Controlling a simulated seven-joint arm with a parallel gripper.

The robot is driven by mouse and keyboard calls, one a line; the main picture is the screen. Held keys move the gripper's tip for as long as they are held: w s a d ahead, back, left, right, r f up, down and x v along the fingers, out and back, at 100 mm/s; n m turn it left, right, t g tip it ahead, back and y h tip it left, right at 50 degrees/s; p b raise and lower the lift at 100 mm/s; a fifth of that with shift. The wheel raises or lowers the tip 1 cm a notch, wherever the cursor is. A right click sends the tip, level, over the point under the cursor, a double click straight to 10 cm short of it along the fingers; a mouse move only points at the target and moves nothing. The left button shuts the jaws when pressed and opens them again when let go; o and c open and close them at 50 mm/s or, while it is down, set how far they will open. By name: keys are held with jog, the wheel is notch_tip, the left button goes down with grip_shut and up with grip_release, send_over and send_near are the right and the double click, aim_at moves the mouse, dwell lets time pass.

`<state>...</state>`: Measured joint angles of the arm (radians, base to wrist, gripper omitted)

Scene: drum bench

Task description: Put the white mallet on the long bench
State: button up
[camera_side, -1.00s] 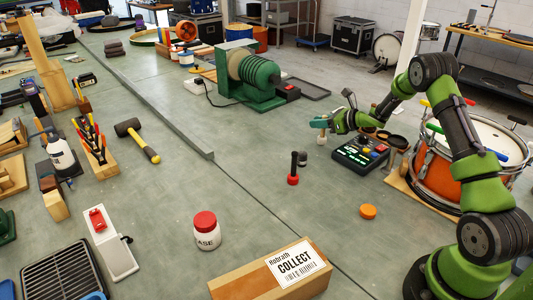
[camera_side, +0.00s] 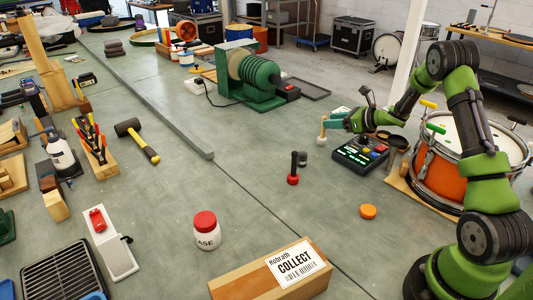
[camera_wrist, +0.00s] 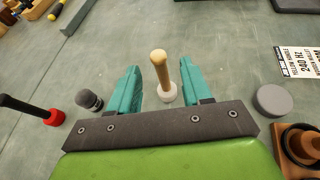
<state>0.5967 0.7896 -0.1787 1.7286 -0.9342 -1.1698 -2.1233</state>
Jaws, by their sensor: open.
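The white mallet (camera_side: 321,139) stands upright on its white head on the grey-green worktop in the side view, its pale wooden handle pointing up. In the wrist view the mallet (camera_wrist: 159,66) shows between the two teal fingers, with gaps on both sides. My gripper (camera_side: 331,119) is open, just right of the handle in the side view; it also shows in the wrist view (camera_wrist: 158,65). I cannot tell how far the handle reaches in between the fingers. A seam divides the worktop; which part is the long bench (camera_side: 160,195) is not marked, but the left part is broad.
A button box (camera_side: 360,154) sits right of the mallet. A grey raised strip (camera_side: 165,113) runs along the seam. An orange puck (camera_side: 368,212) and a drum (camera_side: 445,165) are to the right.

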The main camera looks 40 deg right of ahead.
notch_tip(320, 180, up, 11)
jog(key=a+m+t+h, duration=0.1)
jog(key=m+h, duration=0.3)
jog(key=m, duration=0.5)
jog(key=s+a+r+m+g+h, duration=0.25)
jog(key=s+a+r+m, duration=0.45)
jog(key=m, duration=0.8)
jog(key=s+a+f+m+g+y, duration=0.1)
jog(key=s+a+m+g+y, duration=0.3)
jog(key=s+a+m, duration=1.4)
jog(key=s+a+y, duration=0.1)
jog(key=s+a, duration=0.1)
jog(key=shift+s+a+m, duration=0.2)
jog(key=shift+a+m, duration=0.2)
